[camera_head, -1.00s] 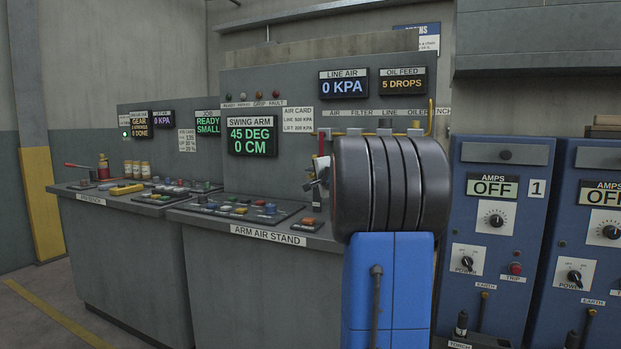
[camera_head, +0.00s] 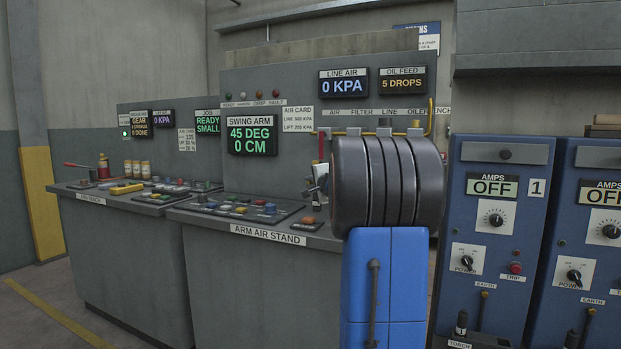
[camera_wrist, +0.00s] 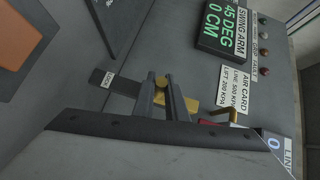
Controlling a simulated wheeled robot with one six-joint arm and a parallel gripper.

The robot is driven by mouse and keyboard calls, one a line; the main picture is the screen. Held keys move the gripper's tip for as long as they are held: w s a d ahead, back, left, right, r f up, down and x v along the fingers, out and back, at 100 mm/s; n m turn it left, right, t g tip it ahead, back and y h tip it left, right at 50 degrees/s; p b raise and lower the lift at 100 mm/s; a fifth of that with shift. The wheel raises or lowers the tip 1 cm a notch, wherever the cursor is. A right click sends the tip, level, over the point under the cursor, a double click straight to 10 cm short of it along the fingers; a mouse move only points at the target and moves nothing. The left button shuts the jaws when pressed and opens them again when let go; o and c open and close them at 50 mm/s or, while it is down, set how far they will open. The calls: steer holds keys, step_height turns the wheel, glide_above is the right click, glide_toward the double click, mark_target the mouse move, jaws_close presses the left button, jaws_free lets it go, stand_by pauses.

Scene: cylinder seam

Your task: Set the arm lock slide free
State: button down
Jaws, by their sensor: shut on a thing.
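The arm lock slide shows in the wrist view as a small brass knob (camera_wrist: 161,81) by a dark plate (camera_wrist: 122,83) with a small label that seems to read LOCK. My gripper (camera_wrist: 163,82) has its two grey fingers on either side of the knob and is shut on it. A flat brass strip (camera_wrist: 188,104) runs beside the fingers. In the head view my gripper (camera_head: 317,183) is at the right end of the arm air stand (camera_head: 268,237), mostly hidden by my dark rounded arm. The slide cannot be made out there.
The swing arm display (camera_head: 251,135) reads 45 DEG, 0 CM. The line air display (camera_head: 344,84) reads 0 KPA. A red handle (camera_head: 321,146) rises close to my gripper. Coloured buttons (camera_head: 240,210) lie to the left. Blue power cabinets (camera_head: 497,230) stand at the right.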

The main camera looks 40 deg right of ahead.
steer(key=shift+f, duration=1.35)
steer(key=c, duration=1.8)
jaws_free()
steer(key=shift+o, duration=0.2)
steer(key=v, duration=1.7)
steer(key=shift+s, duration=0.2)
steer(key=shift+a, duration=0.1)
